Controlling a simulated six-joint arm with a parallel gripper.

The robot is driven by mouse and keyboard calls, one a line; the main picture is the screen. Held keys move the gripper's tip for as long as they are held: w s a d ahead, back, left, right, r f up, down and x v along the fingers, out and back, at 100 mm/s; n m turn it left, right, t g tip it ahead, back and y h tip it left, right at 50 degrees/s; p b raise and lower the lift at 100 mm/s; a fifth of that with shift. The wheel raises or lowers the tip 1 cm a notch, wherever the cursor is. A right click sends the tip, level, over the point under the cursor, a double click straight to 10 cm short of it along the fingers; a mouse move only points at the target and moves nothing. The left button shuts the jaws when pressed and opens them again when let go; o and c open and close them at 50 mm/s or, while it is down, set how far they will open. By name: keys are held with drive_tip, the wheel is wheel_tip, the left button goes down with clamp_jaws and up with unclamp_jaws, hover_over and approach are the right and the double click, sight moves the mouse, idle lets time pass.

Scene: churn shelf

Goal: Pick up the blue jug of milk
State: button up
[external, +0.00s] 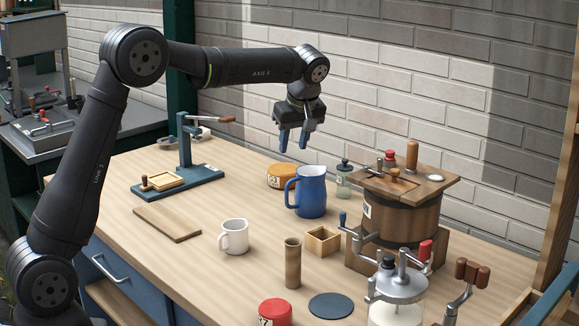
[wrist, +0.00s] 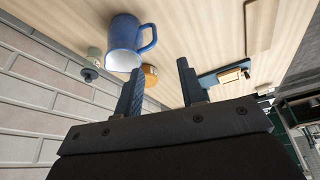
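The blue jug (external: 311,192) stands upright on the wooden table in the external view, its handle to the left. It also shows in the wrist view (wrist: 122,36), where a pale inside or rim is visible; I cannot tell whether it holds milk. My gripper (external: 293,145) hangs above and behind the jug, fingers pointing down, apart from it. In the wrist view my gripper (wrist: 160,75) shows two separated fingers with nothing between them that they touch.
An orange-labelled jar (external: 282,177) and a glass jar (external: 343,178) stand close to the jug. A wooden churn (external: 400,215) is to the right, a small wooden box (external: 323,241) in front. A white mug (external: 233,236) and blue press (external: 184,185) are left. A brick wall rises behind.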

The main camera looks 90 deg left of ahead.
sight(288, 187)
drive_tip(key=x, duration=1.1)
drive_tip(key=w+a+x, duration=0.1)
drive_tip(key=x, duration=0.5)
clamp_jaws()
